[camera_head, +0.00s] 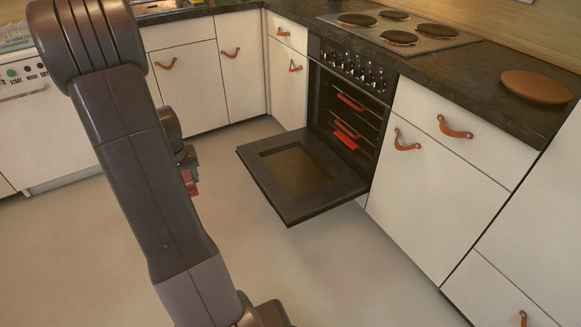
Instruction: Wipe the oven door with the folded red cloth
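The oven door (262,205) is dark with a window (295,171) in its middle. It is folded down, open, and stands out level from the oven (352,90). My gripper (190,178) is small and partly hidden behind my own arm, left of the door and apart from it. A small dark red piece (192,188) and a greenish piece show at its end. I cannot tell whether the red piece is the folded cloth or part of the gripper, nor whether the fingers are open. Bright red pieces (346,140) show inside the oven at the racks; I cannot tell what they are.
A dark worktop runs above white cupboards (430,150) with leather pulls. A hob (400,30) is above the oven. A round brown board (537,86) lies on the worktop at right. A white appliance (40,130) stands at left. The floor (310,265) before the door is clear.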

